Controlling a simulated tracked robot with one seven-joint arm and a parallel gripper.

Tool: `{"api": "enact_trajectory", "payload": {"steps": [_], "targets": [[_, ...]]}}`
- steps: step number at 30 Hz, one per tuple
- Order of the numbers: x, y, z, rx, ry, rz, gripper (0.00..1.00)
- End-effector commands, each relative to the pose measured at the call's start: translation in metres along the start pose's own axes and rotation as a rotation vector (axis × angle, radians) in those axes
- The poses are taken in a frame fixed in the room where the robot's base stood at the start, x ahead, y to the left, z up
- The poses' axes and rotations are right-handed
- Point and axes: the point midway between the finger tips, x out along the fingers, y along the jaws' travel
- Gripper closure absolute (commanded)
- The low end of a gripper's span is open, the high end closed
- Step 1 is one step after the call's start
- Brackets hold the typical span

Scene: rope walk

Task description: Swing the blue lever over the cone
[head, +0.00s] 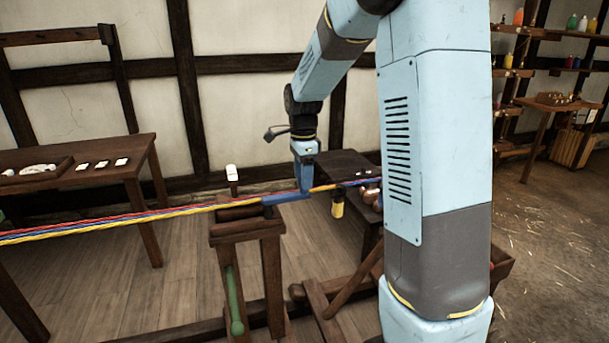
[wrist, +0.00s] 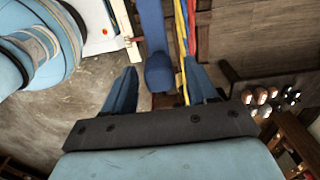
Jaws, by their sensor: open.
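The blue lever (head: 287,199) lies roughly level over the top of the wooden stand (head: 246,229), along the ropes. My gripper (head: 304,188) is at its right end in the head view. In the wrist view the lever (wrist: 153,35) comes down from the top edge, and its rounded end sits between the spread fingers of my gripper (wrist: 161,76). The fingers are open, one on each side, with a gap visible at the left finger. The right finger is close to the ropes (wrist: 185,35). I cannot clearly make out the cone.
Red, blue and yellow ropes (head: 120,222) run from the left across the stand. A table (head: 85,160) with small pieces stands at left, and a dark table (head: 345,166) behind my gripper. A green-handled rod (head: 235,300) hangs on the stand. Shelves (head: 560,65) stand at right.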

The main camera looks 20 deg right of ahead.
Motion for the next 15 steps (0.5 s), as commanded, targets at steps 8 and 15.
{"api": "enact_trajectory", "payload": {"steps": [8,15], "targets": [[0.0007,0.0000,0.0003,-0.001,0.000,0.000,0.44],[0.0005,-0.0001,0.0004,-0.001,0.000,0.000,0.67]]}}
